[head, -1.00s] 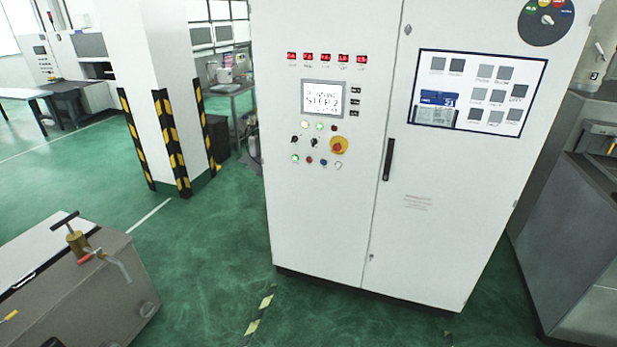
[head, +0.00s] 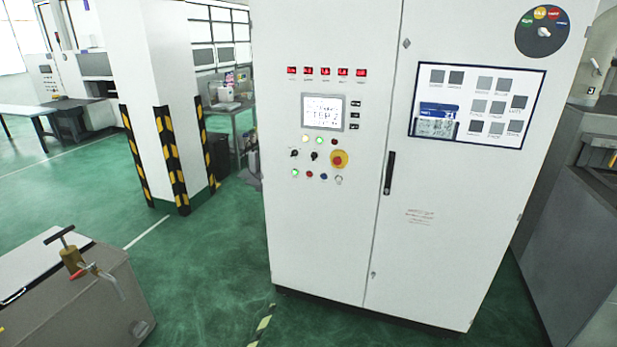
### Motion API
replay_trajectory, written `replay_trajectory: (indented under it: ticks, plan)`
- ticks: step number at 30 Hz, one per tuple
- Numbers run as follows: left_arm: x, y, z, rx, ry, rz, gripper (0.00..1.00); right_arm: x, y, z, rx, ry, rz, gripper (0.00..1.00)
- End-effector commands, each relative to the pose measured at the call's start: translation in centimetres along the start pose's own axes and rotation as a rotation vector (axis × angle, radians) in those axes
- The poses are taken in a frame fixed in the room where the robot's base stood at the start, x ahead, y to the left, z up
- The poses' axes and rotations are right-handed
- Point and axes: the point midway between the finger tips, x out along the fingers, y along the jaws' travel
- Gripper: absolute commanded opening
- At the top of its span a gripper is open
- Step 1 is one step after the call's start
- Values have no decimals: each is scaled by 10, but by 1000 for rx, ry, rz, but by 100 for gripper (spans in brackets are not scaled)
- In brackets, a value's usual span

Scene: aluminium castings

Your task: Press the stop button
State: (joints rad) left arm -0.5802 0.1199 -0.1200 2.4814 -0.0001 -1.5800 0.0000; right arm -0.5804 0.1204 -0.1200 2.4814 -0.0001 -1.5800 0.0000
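A red stop button (head: 338,160) on a round yellow plate sits on the left door of a tall white control cabinet (head: 320,230). It is below and right of a small lit screen (head: 323,112) that shows the word STEP, blurred. Small knobs and coloured buttons (head: 309,174) sit to its left and below it; one at the left glows green. Neither of my grippers is in view, and nothing covers the stop button.
A grey box-like unit (head: 80,300) with a brass valve stands at the lower left. A white pillar (head: 155,70) with yellow-black guards stands behind. Dark grey machinery (head: 575,240) stands close on the right. Green floor (head: 200,265) is clear left of the cabinet.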

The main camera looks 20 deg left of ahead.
Motion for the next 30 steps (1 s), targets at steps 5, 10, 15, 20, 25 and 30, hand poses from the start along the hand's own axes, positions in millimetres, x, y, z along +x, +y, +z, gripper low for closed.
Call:
replay_trajectory:
  ticks: [5,10,15,20,25,30]
  plan:
    - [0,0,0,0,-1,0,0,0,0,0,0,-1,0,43]
    - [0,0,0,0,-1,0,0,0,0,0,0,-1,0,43]
    - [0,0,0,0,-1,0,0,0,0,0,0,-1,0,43]
    - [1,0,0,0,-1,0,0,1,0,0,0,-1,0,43]
    - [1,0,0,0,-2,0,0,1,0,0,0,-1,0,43]
    - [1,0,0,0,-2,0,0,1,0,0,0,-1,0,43]
